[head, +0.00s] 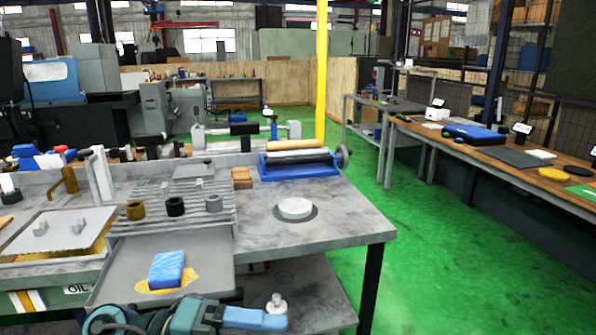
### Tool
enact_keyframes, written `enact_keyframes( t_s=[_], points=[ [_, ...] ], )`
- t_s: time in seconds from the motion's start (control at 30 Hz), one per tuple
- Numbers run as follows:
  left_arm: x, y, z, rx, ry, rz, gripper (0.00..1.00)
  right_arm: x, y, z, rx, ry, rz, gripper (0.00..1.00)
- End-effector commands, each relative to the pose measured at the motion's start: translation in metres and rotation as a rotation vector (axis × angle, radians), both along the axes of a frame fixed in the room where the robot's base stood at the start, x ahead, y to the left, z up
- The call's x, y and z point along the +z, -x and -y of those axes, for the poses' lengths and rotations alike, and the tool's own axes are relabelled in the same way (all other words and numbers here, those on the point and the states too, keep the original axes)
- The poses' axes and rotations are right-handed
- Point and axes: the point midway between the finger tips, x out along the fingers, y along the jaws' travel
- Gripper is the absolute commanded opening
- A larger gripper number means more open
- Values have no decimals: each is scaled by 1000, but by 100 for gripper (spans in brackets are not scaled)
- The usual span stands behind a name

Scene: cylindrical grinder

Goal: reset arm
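Neither of my grippers can be made out in the head view, so whether they are open or shut does not show. A teal and grey piece of equipment (185,318) with a blue end is cut off by the bottom edge; I cannot tell what it is. Behind it is the grey metal workbench (340,232). A blue block (167,270) lies on a yellow patch in the tray (215,262) at the bench's front.
Dark and brass rings (175,206) stand on a ribbed plate. A blue-based roller device (300,165) sits at the bench's back right. A long wooden table (470,146) with a blue case (474,134) runs along the right. Green floor (440,270) lies clear between bench and table.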

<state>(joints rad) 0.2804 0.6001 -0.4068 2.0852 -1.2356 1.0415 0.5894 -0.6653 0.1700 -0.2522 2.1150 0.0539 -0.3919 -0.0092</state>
Motion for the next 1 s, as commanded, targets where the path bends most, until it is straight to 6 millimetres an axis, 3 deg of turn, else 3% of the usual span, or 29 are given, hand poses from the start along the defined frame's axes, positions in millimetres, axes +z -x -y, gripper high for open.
enact_keyframes(
  t_s=[0.1, 0.17, 0.27, 0.33, 0.43, 0.5, 0.6, 0.7, 0.8, 1.0],
  points=[
    [23, -13, 0, 204, 402, -237, 84, 3, 3, 2, -4, 9, -19, 40],
    [20, -29, -12, 355, 562, -374, 84, 4, 4, 3, -4, 15, -24, 40],
    [-15, -51, -44, 652, 750, -639, 84, 7, 6, 4, -6, 25, -32, 40],
    [-62, -54, -67, 879, 814, -848, 84, 7, 7, 6, -7, 33, -41, 40],
    [-131, -37, -89, 1142, 819, -1120, 84, 7, 9, 8, -9, 40, -49, 40],
    [-172, -15, -96, 1276, 787, -1281, 84, 8, 9, 9, -11, 43, -51, 40],
    [-215, 18, -99, 1409, 726, -1464, 84, 8, 10, 10, -12, 48, -58, 40],
    [-240, 43, -98, 1481, 675, -1584, 84, 6, 11, 11, -14, 52, -64, 40],
    [-251, 56, -97, 1513, 646, -1643, 84, 4, 11, 12, -15, 55, -66, 40],
    [-254, 59, -97, 1520, 637, -1660, 84, 5, 10, 12, -16, 54, -63, 40]
  ],
)
